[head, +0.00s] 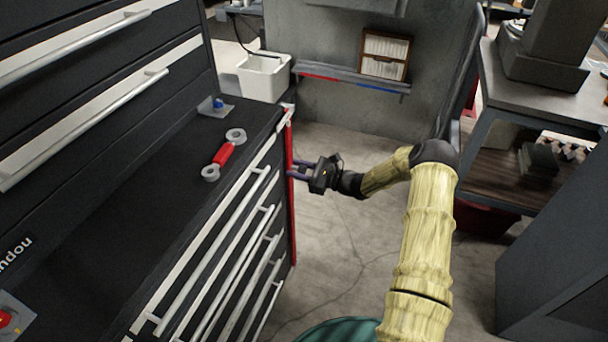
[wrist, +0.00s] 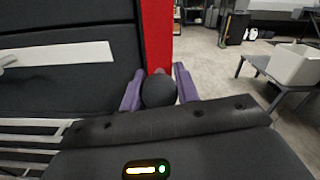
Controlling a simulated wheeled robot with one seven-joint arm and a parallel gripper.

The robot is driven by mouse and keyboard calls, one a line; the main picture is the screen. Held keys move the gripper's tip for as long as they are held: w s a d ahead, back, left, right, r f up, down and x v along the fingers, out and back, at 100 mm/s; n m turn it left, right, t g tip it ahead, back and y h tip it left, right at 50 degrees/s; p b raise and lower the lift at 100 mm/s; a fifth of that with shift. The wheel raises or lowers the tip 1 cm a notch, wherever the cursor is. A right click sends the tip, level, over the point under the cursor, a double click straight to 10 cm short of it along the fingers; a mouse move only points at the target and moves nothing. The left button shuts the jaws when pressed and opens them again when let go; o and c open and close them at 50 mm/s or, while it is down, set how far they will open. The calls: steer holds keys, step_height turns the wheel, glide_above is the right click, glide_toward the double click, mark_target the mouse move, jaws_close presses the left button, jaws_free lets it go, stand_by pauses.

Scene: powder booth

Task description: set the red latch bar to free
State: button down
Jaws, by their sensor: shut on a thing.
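The red latch bar (head: 291,215) runs upright along the right edge of the black drawer cabinet's front in the head view. In the wrist view the red bar (wrist: 157,35) rises beyond my fingers. My gripper (head: 297,170) reaches it from the right, below the cabinet top. In the wrist view its purple fingers (wrist: 159,90) are on either side of a dark round knob (wrist: 158,91), shut on it. The knob appears to sit at the bar's front; its joint with the bar is hidden. I cannot tell the latch position from any marking.
The black cabinet (head: 150,175) has several long silver drawer handles (head: 225,235) beside the bar. A red piece with grey ring ends (head: 223,155) lies on top. A white bin (head: 263,77) stands behind. Grey floor (head: 345,235) is open right of the cabinet.

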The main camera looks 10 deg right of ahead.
steer(key=shift+w+d+r, duration=0.1)
steer(key=shift+w+d, duration=0.1)
steer(key=c, duration=1.1)
jaws_free()
steer(key=shift+d, duration=0.1)
steer(key=shift+o, duration=0.2)
steer(key=v, duration=1.7)
steer(key=shift+s+d, duration=0.1)
